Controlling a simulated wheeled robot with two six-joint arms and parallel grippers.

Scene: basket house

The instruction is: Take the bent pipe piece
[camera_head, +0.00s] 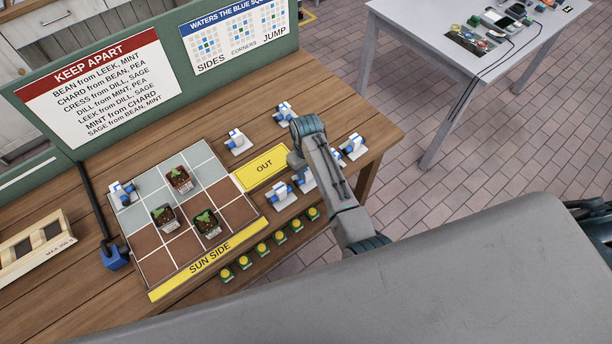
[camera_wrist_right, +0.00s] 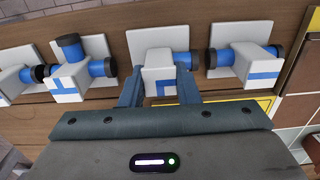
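The bent pipe piece (camera_wrist_right: 158,62) is a white block with blue pipe ends and a blue corner mark. It sits on the wooden table, in a row of similar pieces. In the right wrist view my right gripper (camera_wrist_right: 160,85) has one finger on each side of it. The gap at the fingers is too small to tell if they press on it. In the head view the bent piece (camera_head: 304,182) is partly hidden by my right arm, which also hides the fingers. My left gripper is not in view.
Pipe pieces stand close on both sides, one with a top pipe (camera_wrist_right: 75,70) and another (camera_wrist_right: 245,65). The yellow OUT mat (camera_head: 262,166) and tiled grid (camera_head: 150,182) with three potted plants lie left. Yellow-green blocks (camera_head: 263,249) line the front. Sign boards (camera_head: 100,85) stand behind.

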